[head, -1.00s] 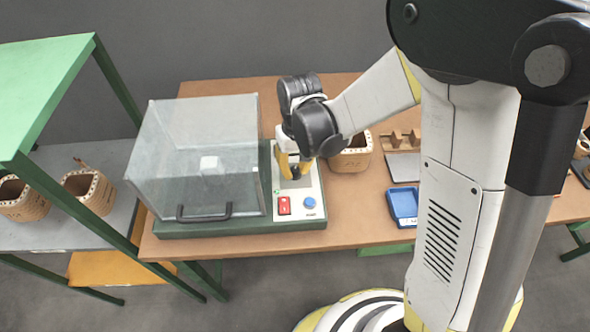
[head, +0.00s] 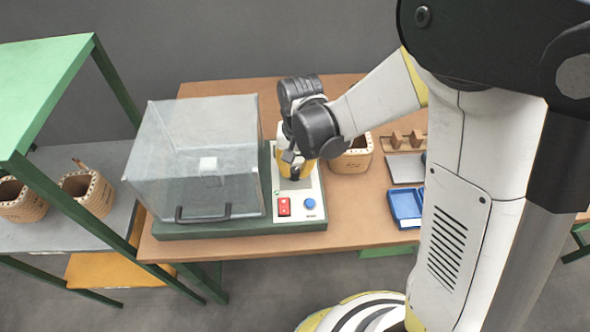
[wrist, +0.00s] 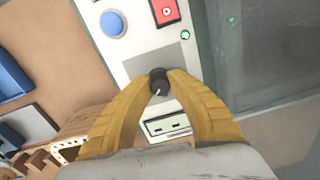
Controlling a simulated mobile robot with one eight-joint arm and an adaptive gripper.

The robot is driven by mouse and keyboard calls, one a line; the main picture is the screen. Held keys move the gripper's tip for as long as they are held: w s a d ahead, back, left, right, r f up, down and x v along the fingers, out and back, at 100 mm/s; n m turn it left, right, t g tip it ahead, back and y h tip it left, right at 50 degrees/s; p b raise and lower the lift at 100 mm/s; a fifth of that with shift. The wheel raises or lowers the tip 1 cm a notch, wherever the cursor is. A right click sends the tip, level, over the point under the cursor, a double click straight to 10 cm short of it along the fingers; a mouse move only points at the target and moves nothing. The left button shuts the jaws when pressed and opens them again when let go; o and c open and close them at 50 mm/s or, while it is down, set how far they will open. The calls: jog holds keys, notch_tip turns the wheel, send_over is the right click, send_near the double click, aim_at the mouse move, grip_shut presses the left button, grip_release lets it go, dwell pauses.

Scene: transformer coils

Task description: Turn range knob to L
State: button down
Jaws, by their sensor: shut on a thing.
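The range knob (wrist: 158,82) is a small black knob with a pale pointer line, on the light control panel (wrist: 130,50) in the wrist view. The panel (head: 314,214) also shows in the head view. My gripper (wrist: 158,88) points down at the panel with its yellow fingers closed on the knob from both sides. In the head view my gripper (head: 293,168) hides the knob. The pointer line runs toward the lower left in the wrist view. I cannot make out the range letters around the knob.
A red switch (head: 284,206) and a blue button (head: 310,202) sit on the panel near my gripper. A clear-lidded test box (head: 195,165) stands at left. A coil form (head: 352,158) and a blue tray (head: 405,206) are on the table at right.

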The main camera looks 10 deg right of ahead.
aim_at(297, 169)
jog(key=c, duration=1.2)
grip_release()
notch_tip(297, 169, up, 12)
jog(key=shift+d, duration=0.25)
